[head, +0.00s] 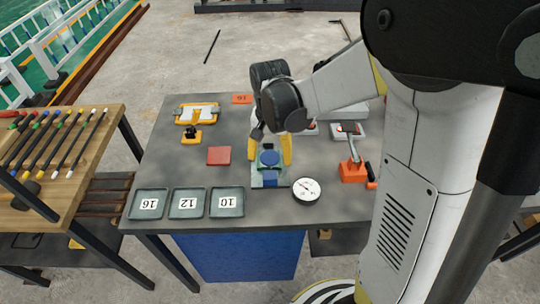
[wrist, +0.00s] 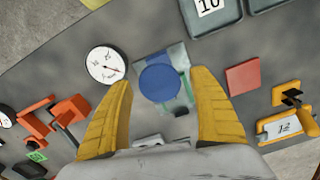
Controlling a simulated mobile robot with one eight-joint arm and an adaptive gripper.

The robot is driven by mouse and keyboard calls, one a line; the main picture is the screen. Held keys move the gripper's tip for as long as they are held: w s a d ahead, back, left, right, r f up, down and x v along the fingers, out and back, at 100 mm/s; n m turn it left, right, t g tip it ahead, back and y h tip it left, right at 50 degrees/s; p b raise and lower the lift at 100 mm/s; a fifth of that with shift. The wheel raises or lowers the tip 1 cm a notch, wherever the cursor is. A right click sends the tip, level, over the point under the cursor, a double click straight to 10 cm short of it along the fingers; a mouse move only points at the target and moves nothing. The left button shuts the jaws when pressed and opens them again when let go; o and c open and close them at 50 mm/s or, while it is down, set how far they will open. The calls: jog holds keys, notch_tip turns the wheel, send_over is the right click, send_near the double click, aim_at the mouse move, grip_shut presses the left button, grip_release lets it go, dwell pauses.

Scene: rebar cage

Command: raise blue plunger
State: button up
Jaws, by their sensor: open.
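The blue plunger (head: 269,157) is a round blue disc on top of a grey-green block fixture (head: 257,182) at the front middle of the table. In the wrist view the plunger (wrist: 160,83) lies between and just beyond my yellow fingertips, with the fixture (wrist: 148,63) around it. My gripper (head: 271,155) is open and points down over the fixture, one finger on each side of the plunger. In the wrist view my gripper (wrist: 165,85) shows a wide gap, and I see no finger touching the plunger. The lower part of the plunger is hidden.
A round dial gauge (head: 306,190) sits close to the right of the fixture. Trays marked 16, 12 and 10 (head: 227,202) line the front left edge. A red square (head: 219,156) lies left, and an orange clamp (head: 354,170) stands right.

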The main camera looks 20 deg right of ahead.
jog(key=shift+r, duration=0.1)
notch_tip(320, 180, up, 12)
dwell(0.4)
jog(key=s+f+n+t+b, duration=0.3)
jog(key=s+n+t, duration=0.3)
jog(key=s, duration=0.7)
jog(key=shift+f+t+b, duration=0.15)
jog(key=shift+t+b, duration=0.25)
jog(key=shift+t, duration=0.2)
dwell(1.3)
